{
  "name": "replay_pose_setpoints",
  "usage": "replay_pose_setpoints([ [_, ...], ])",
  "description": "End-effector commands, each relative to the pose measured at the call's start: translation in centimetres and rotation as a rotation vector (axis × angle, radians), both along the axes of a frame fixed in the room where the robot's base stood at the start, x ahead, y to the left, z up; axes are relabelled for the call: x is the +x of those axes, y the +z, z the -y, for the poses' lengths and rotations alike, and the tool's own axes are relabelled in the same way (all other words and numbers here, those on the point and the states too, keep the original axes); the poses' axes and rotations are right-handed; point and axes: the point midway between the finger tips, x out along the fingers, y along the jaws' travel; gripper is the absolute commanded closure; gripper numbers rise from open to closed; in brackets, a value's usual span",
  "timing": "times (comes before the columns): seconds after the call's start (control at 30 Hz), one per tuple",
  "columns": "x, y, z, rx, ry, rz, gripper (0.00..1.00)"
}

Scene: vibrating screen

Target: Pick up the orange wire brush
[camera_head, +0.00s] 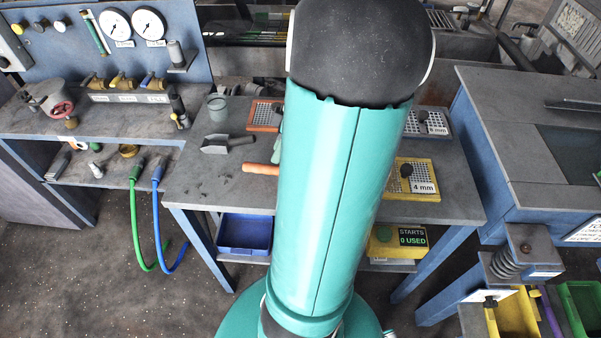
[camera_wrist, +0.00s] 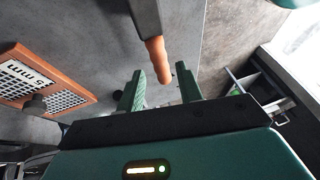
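The orange wire brush lies on the grey workbench, its orange handle (camera_head: 260,168) showing just left of my arm in the head view. The rest is hidden behind my arm. In the wrist view, the orange handle (camera_wrist: 157,60) points down toward my gripper (camera_wrist: 161,88), and a dark grey part (camera_wrist: 145,18) continues to the top edge. My gripper is open, with its two green fingers apart. The handle's end appears in line with the gap between the fingertips; I cannot tell the remaining distance. Nothing is visibly held.
An orange-framed 5 mm screen (camera_wrist: 43,82) lies to the left in the wrist view. A yellow 4 mm screen (camera_head: 425,175) lies right of my arm. The bench's front edge is near the brush.

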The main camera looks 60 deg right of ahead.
Motion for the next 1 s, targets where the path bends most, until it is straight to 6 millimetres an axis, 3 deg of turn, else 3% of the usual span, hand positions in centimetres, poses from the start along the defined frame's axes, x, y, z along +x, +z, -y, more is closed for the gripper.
replay_pose_setpoints([
  [0.6, 2.0, -6.9, -2.1, 0.001, -0.001, -0.001, 0.64],
  [0.87, 2.1, -7.3, -2.2, -0.002, -0.001, -0.001, 0.64],
  [0.9, 2.1, -7.3, -2.2, -0.002, -0.001, -0.001, 0.66],
  [1.0, 2.1, -7.3, -2.2, -0.002, -0.001, -0.001, 0.86],
])
